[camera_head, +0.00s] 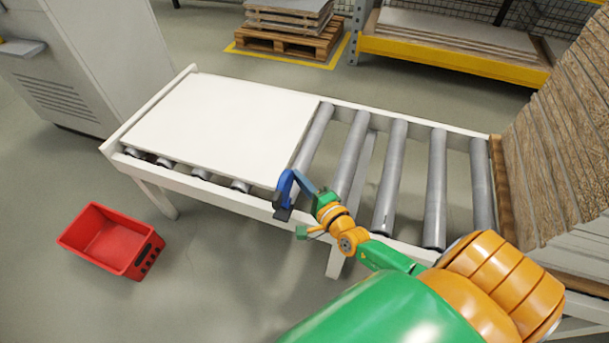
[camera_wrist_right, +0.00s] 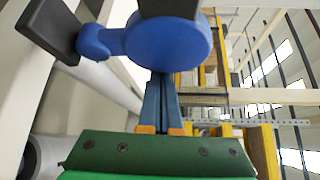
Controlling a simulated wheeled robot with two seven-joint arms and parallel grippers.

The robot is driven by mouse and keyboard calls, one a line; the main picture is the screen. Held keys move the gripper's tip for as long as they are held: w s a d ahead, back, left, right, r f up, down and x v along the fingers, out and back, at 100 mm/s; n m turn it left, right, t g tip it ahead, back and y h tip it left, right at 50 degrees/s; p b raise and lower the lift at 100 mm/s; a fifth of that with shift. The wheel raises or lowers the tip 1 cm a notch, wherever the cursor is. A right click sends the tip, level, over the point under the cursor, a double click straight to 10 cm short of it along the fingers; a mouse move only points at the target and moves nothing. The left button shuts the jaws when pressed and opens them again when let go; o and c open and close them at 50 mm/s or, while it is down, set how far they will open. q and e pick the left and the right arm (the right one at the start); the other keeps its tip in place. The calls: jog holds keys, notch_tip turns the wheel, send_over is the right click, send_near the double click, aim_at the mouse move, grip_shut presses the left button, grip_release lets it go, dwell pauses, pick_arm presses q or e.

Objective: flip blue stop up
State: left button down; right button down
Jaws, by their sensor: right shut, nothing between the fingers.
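The blue stop (camera_head: 284,190) sits at the front rail of the roller table, by the near right corner of the white board. Its dark end (camera_head: 282,214) hangs low against the front of the rail. In the right wrist view, the rounded blue body of the stop (camera_wrist_right: 165,42) is large and close, with a dark pad (camera_wrist_right: 50,27) to its left. My right gripper (camera_head: 299,178) is shut and empty, its fingertips right at the stop. In the wrist view the fingers (camera_wrist_right: 160,82) end just under the blue body; I cannot tell if they touch. My left gripper is out of view.
The white board (camera_head: 225,115) covers the left part of the roller table; bare rollers (camera_head: 390,170) lie to the right. Stacked boards (camera_head: 560,150) stand at the right end. A red bin (camera_head: 108,240) is on the floor at the left.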

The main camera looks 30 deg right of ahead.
aim_at(283, 194)
jog(key=shift+s+a+r+n+t, duration=0.25)
jog(key=shift+s+a+r+n, duration=0.05)
jog(key=shift+a, duration=0.15)
jog(key=shift+s+a+r+n+t, duration=0.25)
jog(key=shift+s+a+n, duration=0.05)
jog(key=shift+a, duration=0.1)
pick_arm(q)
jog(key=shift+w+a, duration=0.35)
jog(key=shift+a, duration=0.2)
pick_arm(e)
jog(key=shift+a, duration=0.15)
jog(key=shift+s, duration=0.1)
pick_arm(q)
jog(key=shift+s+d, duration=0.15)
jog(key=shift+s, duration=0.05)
